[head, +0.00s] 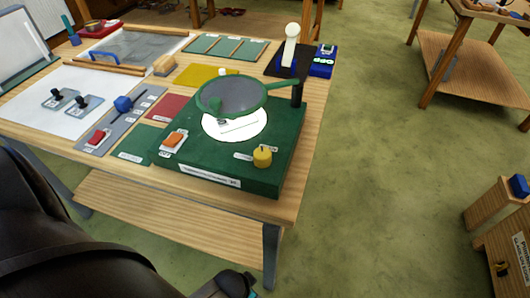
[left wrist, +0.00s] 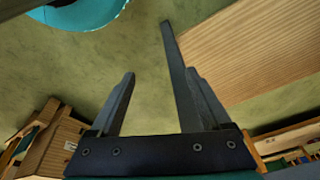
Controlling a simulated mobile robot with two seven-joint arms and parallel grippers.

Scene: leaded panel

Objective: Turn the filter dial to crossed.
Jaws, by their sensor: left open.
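A green box (head: 190,170) with a white lit disc (head: 245,126) stands at the table's front right. A yellow knob (head: 262,156), probably the filter dial, sits on its top at the front right, beside a small label too blurred to read. A round grey filter in a green frame (head: 232,95) hangs over the lit disc from a black post (head: 297,92). An orange-red rocker switch (head: 174,140) is at the box's left. My left gripper (left wrist: 160,75) is open and empty in the left wrist view, over the floor, away from the knob. My right gripper is not in view.
Left of the box, a grey strip (head: 92,143) carries a blue knob (head: 123,103) and a red switch (head: 97,137). Coloured sheets and a white stick-shaped piece (head: 291,42) are behind. A lower shelf (head: 180,214) runs under the tabletop. Floor (head: 370,190) to the right is clear.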

